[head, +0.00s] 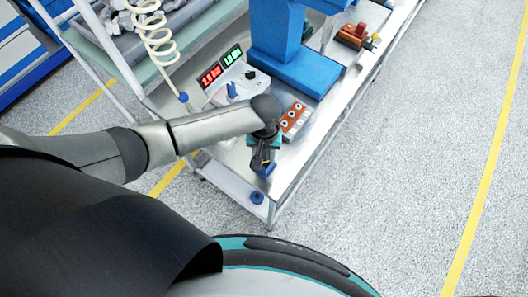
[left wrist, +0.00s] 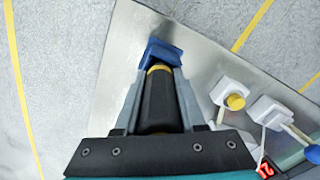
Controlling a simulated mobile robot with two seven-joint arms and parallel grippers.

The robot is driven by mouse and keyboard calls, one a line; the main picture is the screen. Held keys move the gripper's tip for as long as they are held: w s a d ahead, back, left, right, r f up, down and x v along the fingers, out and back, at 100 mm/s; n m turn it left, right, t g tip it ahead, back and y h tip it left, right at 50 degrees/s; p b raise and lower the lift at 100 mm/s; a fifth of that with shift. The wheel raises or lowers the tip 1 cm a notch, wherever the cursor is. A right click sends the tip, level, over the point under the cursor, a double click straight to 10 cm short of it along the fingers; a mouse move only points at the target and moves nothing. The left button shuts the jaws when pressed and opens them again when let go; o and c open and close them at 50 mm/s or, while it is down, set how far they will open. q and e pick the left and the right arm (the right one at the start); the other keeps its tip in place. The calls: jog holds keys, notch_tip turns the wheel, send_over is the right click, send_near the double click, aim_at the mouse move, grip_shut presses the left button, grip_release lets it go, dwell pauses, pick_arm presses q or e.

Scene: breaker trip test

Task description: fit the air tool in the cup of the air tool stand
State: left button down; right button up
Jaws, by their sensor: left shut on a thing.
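My left gripper (head: 264,152) is over the near end of the metal bench, shut on the air tool. In the left wrist view the gripper (left wrist: 154,88) has one finger on each side of the black tool body (left wrist: 158,105). A yellow ring shows at the tool's far end. A blue block (left wrist: 163,52), which looks like the air tool stand, is right at that end; it also shows just below the gripper in the head view (head: 265,170). The tool hides the cup, and I cannot tell whether the tool end is in it or above it. My right gripper is out of view.
An orange-brown block with round white spots (head: 294,118) lies close right of the gripper. A white unit with red and green displays (head: 236,83) stands behind. A blue column (head: 275,35) rises farther back. A coiled hose (head: 150,32) hangs at the left.

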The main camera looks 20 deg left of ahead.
pick_arm(q)
jog(key=shift+c, duration=2.1)
grip_release()
notch_tip(320, 180, up, 15)
jog(key=shift+r+p, duration=0.2)
jog(key=shift+p, duration=0.75)
